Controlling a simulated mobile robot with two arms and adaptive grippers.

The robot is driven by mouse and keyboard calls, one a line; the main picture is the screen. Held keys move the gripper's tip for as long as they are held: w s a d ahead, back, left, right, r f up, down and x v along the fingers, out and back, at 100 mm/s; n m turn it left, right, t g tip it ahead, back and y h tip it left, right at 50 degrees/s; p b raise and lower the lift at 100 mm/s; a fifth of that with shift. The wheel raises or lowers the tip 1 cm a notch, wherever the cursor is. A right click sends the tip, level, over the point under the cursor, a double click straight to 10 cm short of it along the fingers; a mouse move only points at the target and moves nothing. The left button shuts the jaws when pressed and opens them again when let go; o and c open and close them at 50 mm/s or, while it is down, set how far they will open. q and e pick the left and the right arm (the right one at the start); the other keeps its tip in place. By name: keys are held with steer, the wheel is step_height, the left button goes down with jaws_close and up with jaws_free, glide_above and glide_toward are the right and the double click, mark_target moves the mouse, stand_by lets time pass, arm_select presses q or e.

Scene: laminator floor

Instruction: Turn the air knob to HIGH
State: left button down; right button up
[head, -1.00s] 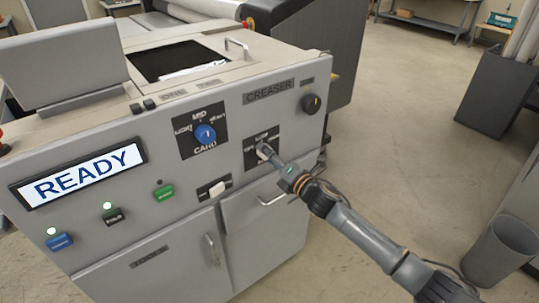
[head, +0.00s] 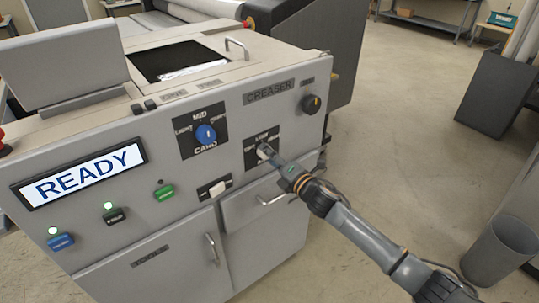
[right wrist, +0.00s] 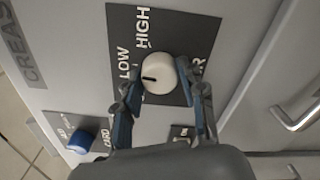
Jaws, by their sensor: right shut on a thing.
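The air knob (right wrist: 158,75) is a round white knob on a dark label plate (right wrist: 205,32) marked LOW, HIGH and a partly hidden AIR. In the right wrist view its black pointer line points left, toward LOW. My right gripper (right wrist: 160,82) is shut on the knob, with one finger on either side of it. In the head view my right gripper (head: 267,152) reaches the plate on the machine's front and hides most of the knob. My left gripper is not in view.
A blue-capped CARD knob (head: 205,134) sits left of the air knob, and a black knob (head: 311,103) at upper right. A white switch (head: 217,188) and a drawer handle (head: 272,199) lie below. A READY display (head: 82,175) is lit. Open floor lies right.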

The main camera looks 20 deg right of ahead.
steer(key=shift+m+p, duration=1.6)
steer(key=shift+m, duration=3.8)
steer(key=o, duration=1.1)
steer(key=shift+o, duration=0.2)
steer(key=v, duration=1.2)
